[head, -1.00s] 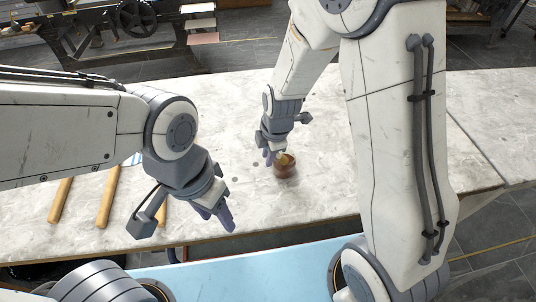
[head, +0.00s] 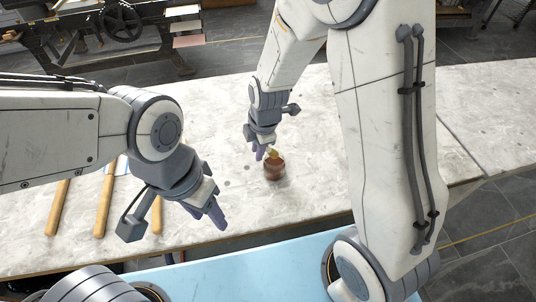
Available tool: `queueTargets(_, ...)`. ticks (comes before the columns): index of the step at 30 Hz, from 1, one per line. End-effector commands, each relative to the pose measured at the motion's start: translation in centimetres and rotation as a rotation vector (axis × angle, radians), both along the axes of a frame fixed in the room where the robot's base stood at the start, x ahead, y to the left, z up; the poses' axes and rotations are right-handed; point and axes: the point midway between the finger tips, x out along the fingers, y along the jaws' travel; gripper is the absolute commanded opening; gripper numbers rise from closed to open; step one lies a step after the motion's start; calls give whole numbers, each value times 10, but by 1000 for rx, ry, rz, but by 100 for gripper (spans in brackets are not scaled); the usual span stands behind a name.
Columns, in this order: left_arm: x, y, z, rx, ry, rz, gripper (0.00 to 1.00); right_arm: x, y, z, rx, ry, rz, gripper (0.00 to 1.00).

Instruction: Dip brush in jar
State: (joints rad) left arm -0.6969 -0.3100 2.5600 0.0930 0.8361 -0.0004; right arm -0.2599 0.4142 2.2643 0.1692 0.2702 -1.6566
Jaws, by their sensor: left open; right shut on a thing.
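A small reddish-brown jar (head: 274,171) stands upright on the pale stone table in the middle of the view. My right gripper (head: 263,154) is just above and behind the jar, shut on the brush (head: 273,155). The brush shows as a short yellowish piece at the jar's mouth; the rest of it is hidden. I cannot tell how deep its tip is in the jar. My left gripper (head: 213,207) is open and empty over the table, to the left of the jar and nearer to me.
Several wooden handles (head: 103,207) lie on the table (head: 380,110) at left, partly under my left arm. A light blue surface (head: 235,278) lies in front. A dark machine with a handwheel (head: 120,20) stands behind. The table is clear around the jar.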

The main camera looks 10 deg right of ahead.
Motion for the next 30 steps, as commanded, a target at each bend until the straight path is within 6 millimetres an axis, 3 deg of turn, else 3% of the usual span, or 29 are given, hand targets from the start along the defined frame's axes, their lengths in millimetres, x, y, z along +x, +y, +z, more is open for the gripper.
queueTargets(15, 0, 0, 34, 0, 0, 0, 50, 0, 0, 44, 0, -1, 1, 0)
queueTargets(30, 0, 0, 33, 0, 0, 0, 50, 0, 0, 44, 0, 0, 1, 0)
